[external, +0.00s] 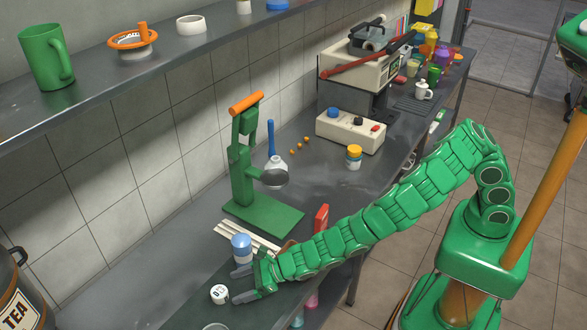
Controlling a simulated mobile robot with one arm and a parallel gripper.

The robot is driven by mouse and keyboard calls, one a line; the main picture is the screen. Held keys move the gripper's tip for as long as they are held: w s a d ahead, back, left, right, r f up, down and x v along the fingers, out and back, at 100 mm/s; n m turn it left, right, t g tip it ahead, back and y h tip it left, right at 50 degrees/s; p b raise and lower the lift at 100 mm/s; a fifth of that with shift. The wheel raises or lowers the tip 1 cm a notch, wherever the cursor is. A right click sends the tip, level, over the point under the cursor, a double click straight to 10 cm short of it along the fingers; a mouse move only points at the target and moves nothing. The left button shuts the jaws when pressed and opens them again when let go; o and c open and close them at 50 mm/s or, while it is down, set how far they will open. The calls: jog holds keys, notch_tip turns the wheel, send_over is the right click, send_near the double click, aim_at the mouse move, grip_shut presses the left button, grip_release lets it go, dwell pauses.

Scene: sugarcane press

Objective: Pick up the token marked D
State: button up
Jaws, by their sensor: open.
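The token marked D (219,294) is a small white, round piece with a dark letter on it. It rests on the dark mat on the counter, at the lower left of the external view. My gripper (240,285) is open, low over the counter, with its fingers pointing left toward the token. The token sits just left of the fingertips. I cannot tell from this angle whether a finger touches it. Nothing is visible between the fingers.
A blue-and-white jar (241,248) stands close behind my gripper, near pale sticks (250,235). A green press (245,185) stands further back. A TEA canister (18,290) is at far left. A glass rim (215,327) shows at the bottom edge. The counter left of the press is clear.

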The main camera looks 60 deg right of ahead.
aim_at(225, 291)
jog(key=shift+w+a+f, duration=0.25)
jog(key=shift+w+f, duration=0.15)
jog(key=shift+x, duration=0.9)
jog(key=shift+w+a+f, duration=0.15)
jog(key=shift+w+a, duration=0.2)
jog(key=shift+a, duration=0.1)
jog(key=shift+w+a+f, duration=0.3)
jog(key=shift+w+a, duration=0.05)
jog(key=shift+w, duration=0.15)
jog(key=c, duration=1.1)
